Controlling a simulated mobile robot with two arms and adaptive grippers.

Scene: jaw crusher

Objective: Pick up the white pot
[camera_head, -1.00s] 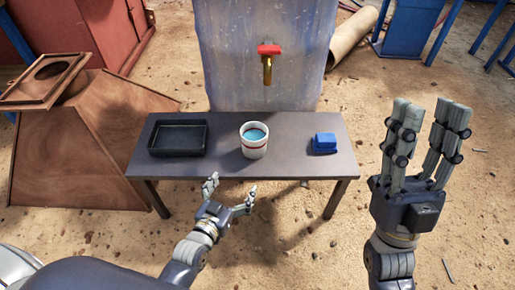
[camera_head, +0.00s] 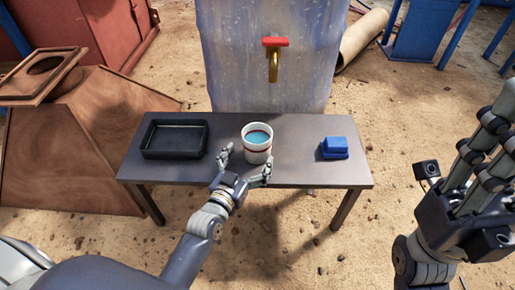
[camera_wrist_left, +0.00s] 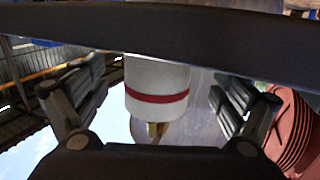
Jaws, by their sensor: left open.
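The white pot (camera_head: 257,150) stands upright on the grey table, with a red band around it and blue inside. In the left wrist view the pot (camera_wrist_left: 157,85) shows between the two fingers, with its red band clear. My left gripper (camera_head: 246,162) is open at the front edge of the table, its fingers on the near side of the pot. I cannot tell whether a finger touches it. My right gripper (camera_head: 490,145) is off to the right, apart from the table, partly cut off by the picture edge; its fingers overlap in view.
The table (camera_head: 300,165) also holds a black tray (camera_head: 175,154) on the left and a blue object (camera_head: 334,148) on the right. Behind it stands a large bluish tank with a red-handled tap (camera_head: 274,57). Bare table lies between the pot and the blue object.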

